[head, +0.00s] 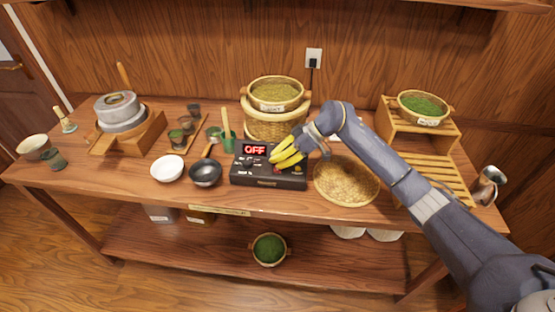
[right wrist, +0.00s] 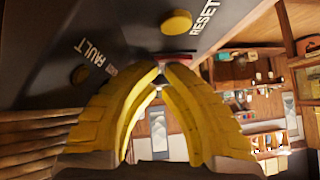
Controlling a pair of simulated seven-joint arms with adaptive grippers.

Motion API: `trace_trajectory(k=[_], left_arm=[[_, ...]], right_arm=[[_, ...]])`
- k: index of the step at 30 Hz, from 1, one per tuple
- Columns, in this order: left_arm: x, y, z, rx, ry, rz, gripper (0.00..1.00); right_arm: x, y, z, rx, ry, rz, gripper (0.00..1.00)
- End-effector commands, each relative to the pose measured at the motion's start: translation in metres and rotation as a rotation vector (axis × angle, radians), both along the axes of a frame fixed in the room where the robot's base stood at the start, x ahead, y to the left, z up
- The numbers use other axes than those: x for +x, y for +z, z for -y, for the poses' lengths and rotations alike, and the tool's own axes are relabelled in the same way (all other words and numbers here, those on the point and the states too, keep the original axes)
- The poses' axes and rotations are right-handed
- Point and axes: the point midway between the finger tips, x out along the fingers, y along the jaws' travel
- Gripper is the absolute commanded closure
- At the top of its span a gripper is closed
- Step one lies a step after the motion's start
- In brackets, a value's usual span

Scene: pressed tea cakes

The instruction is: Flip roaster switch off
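The roaster control box (head: 268,176) is a black box at the middle of the table, and its red display (head: 255,149) reads OFF. My right gripper (head: 274,157) has yellow fingers over the right part of the box top, near the display. In the right wrist view its fingertips (right wrist: 162,69) come together close to the black panel, with nothing clearly seen held between them. The fingers hide part of the panel, and I cannot make out the switch. My left gripper is not in view.
A black pan (head: 206,173) and white bowl (head: 168,168) are left of the box. A woven tray (head: 347,193) lies close on its right, under my right arm. Stacked baskets (head: 274,127) stand behind it. A wooden rack (head: 445,177) is at the right.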

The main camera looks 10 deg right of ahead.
Motion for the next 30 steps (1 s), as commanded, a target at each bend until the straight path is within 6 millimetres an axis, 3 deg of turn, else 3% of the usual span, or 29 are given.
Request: trace_trajectory(k=[30], left_arm=[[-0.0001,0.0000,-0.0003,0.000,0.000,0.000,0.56]], right_arm=[[-0.0087,-0.0066,-0.0016,-0.005,0.003,-0.007,1.00]])
